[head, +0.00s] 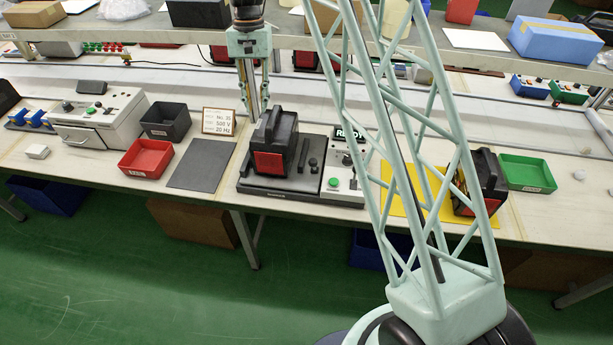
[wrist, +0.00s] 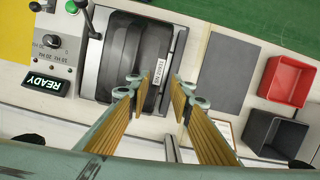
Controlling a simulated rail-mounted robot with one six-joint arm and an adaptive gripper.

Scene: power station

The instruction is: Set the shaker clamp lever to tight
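The shaker table (head: 290,189) is a dark platform carrying a black boxy device with a red front (head: 268,162). A short dark lever with a round end (head: 312,163) stands on the platform just right of the device; it seems to be the clamp lever. In the wrist view that lever (wrist: 95,27) lies at the left of the device (wrist: 137,48). I cannot read its setting. My gripper (head: 257,116) points down behind the device, empty. In the wrist view its padded fingers (wrist: 160,92) are apart, with a gap between the tips, over the device's rear edge.
A control panel (head: 341,183) with a green button, knobs and a READY sign (wrist: 46,83) adjoins the shaker. A grey mat (head: 201,164), red bin (head: 146,158), black bin (head: 166,121) and placard (head: 218,121) stand left. A shelf (head: 180,37) runs behind.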

